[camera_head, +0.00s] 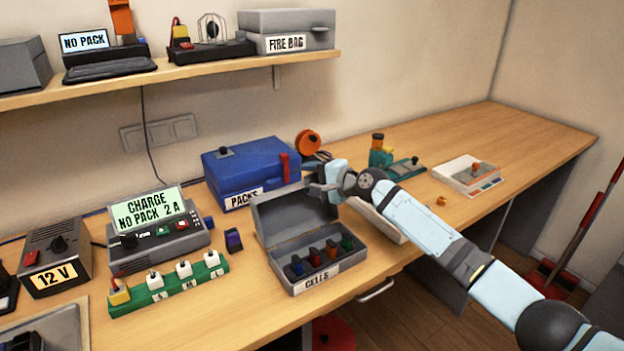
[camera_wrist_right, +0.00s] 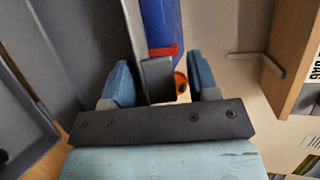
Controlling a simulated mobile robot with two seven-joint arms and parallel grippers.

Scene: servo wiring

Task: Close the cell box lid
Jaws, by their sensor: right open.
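The grey cell box (camera_head: 318,284), labelled CELLS, stands open on the bench near its front edge. Several coloured cells (camera_head: 316,257) sit upright in it. Its lid (camera_head: 292,213) is raised and leans back. My right gripper (camera_head: 322,188) is at the lid's upper right corner. In the right wrist view my right gripper (camera_wrist_right: 163,84) is open, its blue fingers on either side of a narrow grey edge (camera_wrist_right: 156,80) that appears to be part of the lid. A gap shows between this edge and the right finger. My left gripper is not in view.
The blue PACKS box (camera_head: 245,172) stands close behind the lid. A charger (camera_head: 160,243) and a green power strip (camera_head: 170,284) are to the left. A pale tray (camera_head: 376,219) lies partly under my right arm.

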